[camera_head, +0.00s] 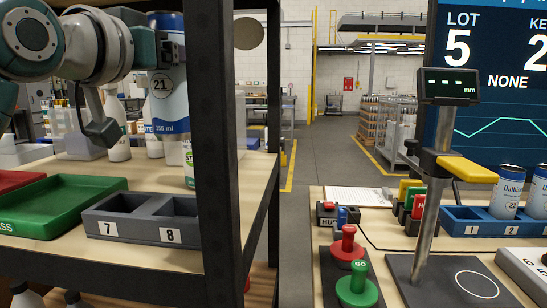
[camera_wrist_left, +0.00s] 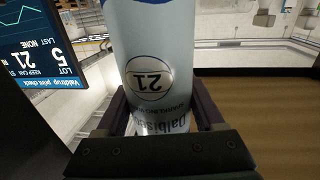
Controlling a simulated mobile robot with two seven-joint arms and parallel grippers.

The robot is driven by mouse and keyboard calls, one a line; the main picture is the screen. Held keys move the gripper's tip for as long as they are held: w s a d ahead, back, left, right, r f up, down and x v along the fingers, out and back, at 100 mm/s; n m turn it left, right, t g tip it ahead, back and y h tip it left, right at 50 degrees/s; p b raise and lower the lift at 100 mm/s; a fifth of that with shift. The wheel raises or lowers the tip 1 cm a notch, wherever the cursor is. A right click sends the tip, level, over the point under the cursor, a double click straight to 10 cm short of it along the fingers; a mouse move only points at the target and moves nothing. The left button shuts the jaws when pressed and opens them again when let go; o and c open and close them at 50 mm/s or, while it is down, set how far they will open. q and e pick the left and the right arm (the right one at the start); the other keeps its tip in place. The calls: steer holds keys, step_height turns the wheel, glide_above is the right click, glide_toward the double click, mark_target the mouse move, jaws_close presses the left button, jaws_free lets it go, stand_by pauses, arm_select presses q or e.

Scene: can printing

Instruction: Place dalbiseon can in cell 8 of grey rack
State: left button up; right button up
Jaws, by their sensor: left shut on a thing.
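The dalbiseon can (camera_head: 172,105), blue and white with a "21" mark, hangs upright from my left gripper (camera_head: 166,46), which is shut on its upper part. In the left wrist view the can (camera_wrist_left: 150,55) stands between the two dark fingers of the gripper (camera_wrist_left: 160,115). The grey rack (camera_head: 135,233) lies on the wooden shelf, with cells labelled 7 and 8 side by side. Both cells look empty. The can is above and apart from the rack; its exact depth over the rack is hard to tell. My right gripper is in neither view.
A dark shelf post (camera_head: 215,150) stands just right of the rack. A green tray (camera_head: 65,205) lies left of it. White bottles and a green-white container (camera_head: 188,165) stand behind. On the right table are a blue rack (camera_head: 480,222) with cans and a gauge post (camera_head: 425,190).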

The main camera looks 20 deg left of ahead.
mark_target(185, 121)
arm_select(q)
step_height(185, 121, down, 9)
steer(key=shift+r+b, duration=0.15)
steer(key=shift+b, duration=0.55)
steer(key=shift+f+b, duration=0.45)
steer(key=shift+f, duration=2)
steer(key=shift+f, duration=0.1)
steer(key=o, duration=1.3)
steer(key=s+d, duration=0.1)
steer(key=s, duration=1.1)
